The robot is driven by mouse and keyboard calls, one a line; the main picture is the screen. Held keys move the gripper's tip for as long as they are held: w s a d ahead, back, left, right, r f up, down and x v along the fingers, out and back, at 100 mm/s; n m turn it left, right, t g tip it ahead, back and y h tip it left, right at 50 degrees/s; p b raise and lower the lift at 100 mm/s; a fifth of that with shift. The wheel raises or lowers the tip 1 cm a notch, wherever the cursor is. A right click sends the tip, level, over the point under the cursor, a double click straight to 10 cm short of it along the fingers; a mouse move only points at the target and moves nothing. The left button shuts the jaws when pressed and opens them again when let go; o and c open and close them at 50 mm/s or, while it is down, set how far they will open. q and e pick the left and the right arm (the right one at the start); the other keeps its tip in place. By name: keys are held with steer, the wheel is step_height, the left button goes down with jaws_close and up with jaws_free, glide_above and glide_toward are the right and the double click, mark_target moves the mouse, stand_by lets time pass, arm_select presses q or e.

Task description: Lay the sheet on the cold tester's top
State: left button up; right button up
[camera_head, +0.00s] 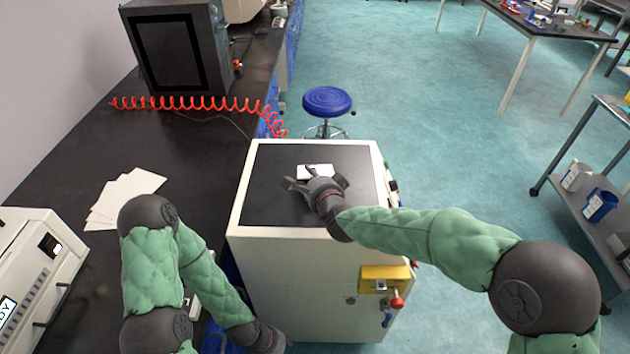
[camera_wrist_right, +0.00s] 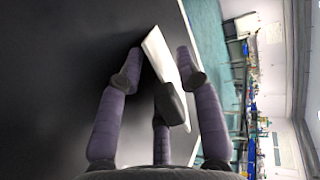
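The cold tester appears to be the white cabinet (camera_head: 300,255) with a flat black top (camera_head: 270,205). A small white sheet (camera_head: 316,171) is over the middle of that top; I cannot tell whether it lies fully flat. My right gripper (camera_head: 315,183) is low over the top at the sheet's near side, with its fingers spread. In the right wrist view the gripper (camera_wrist_right: 160,82) has its fingers apart around the sheet (camera_wrist_right: 163,55), which looks slanted; contact is unclear. My left arm reaches down to the bottom edge; its gripper's fingers are not visible.
Several white sheets (camera_head: 123,196) lie fanned on the dark bench (camera_head: 190,145). A white instrument (camera_head: 38,265) stands at the lower left. A dark box (camera_head: 178,52) and a red coiled hose (camera_head: 190,103) are farther back. A blue stool (camera_head: 327,101) stands behind the cabinet.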

steer(key=p+v, duration=0.1)
steer(key=v, duration=0.6)
steer(key=shift+s+r, duration=0.1)
steer(key=shift+r, duration=0.05)
steer(key=shift+s+d, duration=0.15)
steer(key=shift+s, duration=0.2)
steer(key=shift+r+p, duration=0.15)
steer(key=shift+p, duration=0.15)
step_height(320, 180, up, 7)
steer(key=s+d+p, duration=0.1)
steer(key=s+p, duration=0.1)
steer(key=p, duration=0.3)
steer(key=shift+s+p, duration=0.3)
steer(key=shift+p, duration=0.05)
